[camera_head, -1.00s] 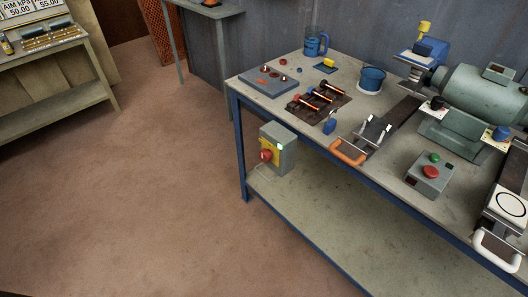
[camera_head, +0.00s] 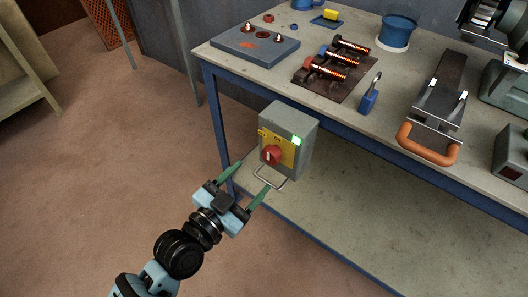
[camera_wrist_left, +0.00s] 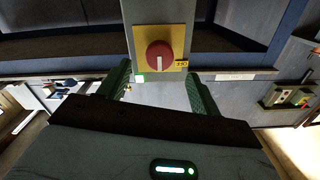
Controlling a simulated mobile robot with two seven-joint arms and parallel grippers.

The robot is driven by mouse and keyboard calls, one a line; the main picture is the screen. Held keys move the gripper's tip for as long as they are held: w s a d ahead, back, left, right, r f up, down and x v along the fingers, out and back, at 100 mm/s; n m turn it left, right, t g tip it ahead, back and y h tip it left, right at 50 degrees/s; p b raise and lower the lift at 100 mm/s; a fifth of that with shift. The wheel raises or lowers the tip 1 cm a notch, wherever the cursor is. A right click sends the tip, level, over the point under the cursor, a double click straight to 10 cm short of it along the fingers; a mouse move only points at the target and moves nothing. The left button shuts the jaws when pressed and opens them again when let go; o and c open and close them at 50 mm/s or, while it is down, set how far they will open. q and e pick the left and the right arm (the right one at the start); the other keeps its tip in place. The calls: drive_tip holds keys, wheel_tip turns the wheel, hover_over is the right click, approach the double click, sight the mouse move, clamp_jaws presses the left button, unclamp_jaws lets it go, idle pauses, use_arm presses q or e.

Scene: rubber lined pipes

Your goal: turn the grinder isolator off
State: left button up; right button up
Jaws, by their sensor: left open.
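The grinder isolator (camera_head: 296,133) is a grey box on the bench's front side, with a yellow plate, a red rotary knob (camera_head: 271,155), a lit green lamp and a metal loop below. My left gripper (camera_head: 250,180) is open, its green fingers pointing toward the isolator, apart from the knob and a little below it. In the left wrist view the red knob (camera_wrist_left: 159,55) with its white mark sits on the yellow plate, beyond and between the two spread green fingers (camera_wrist_left: 160,85). My right gripper is not in view.
The bench (camera_head: 225,65) carries a grey plate with pegs, a dark tray (camera_head: 335,76) of tools, a blue padlock (camera_head: 369,100), a blue cup (camera_head: 397,32) and an orange-handled clamp (camera_head: 428,145). A blue bench leg stands left of the isolator. Open floor lies to the left.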

sight(268, 159)
use_arm(q)
drive_tip(key=x, duration=0.8)
drive_tip(key=shift+r, duration=0.3)
drive_tip(key=shift+c, duration=0.4)
drive_tip(key=c, duration=0.9)
